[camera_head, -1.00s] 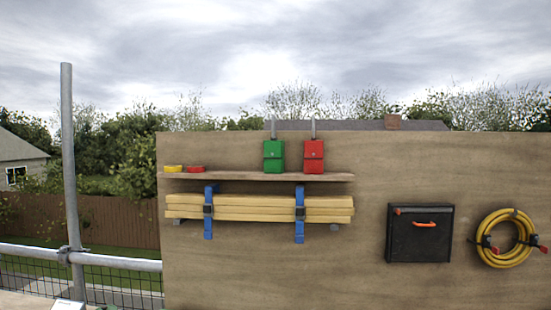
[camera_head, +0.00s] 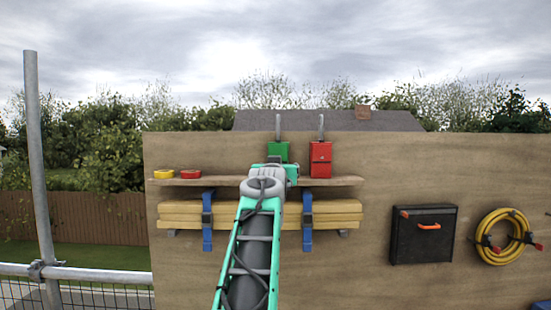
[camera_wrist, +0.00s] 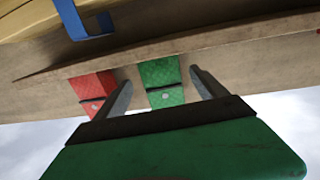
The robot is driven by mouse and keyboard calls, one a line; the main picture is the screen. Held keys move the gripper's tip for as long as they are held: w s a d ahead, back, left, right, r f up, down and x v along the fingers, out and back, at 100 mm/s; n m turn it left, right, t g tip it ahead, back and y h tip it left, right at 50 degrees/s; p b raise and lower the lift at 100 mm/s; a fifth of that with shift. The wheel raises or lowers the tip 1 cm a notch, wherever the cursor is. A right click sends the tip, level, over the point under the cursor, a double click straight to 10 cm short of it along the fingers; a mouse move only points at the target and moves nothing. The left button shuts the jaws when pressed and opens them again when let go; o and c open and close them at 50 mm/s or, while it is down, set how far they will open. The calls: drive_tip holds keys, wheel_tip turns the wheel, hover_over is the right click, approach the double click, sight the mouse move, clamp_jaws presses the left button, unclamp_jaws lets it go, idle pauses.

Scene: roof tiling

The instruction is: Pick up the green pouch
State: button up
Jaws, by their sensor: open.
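The green pouch (camera_head: 278,151) stands on the wooden shelf, partly hidden behind my arm in the head view. In the wrist view, which looks upside down, the green pouch (camera_wrist: 162,82) shows ahead, between the lines of the two fingers. My gripper (camera_wrist: 160,92) is open with nothing between its fingers. The left finger in that view lies beside the gap between the red and green pouches. In the head view my arm reaches up to the shelf, and the fingers are hidden. I cannot tell whether the fingers touch the pouch.
A red pouch (camera_head: 320,158) stands close to the right of the green one on the shelf (camera_head: 220,181). Yellow and red tape rolls (camera_head: 163,174) lie at the shelf's left. Strapped timber (camera_head: 180,214) hangs below. A black case (camera_head: 424,236) and yellow hose (camera_head: 492,253) hang at right.

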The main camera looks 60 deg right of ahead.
drive_tip(key=p+x, duration=0.1)
drive_tip(key=x, duration=0.3)
drive_tip(key=shift+r+p, duration=0.15)
drive_tip(key=shift+p, duration=0.2)
drive_tip(key=shift+a, duration=0.15)
drive_tip(key=shift+c, duration=0.4)
clamp_jaws()
drive_tip(key=shift+r, duration=0.15)
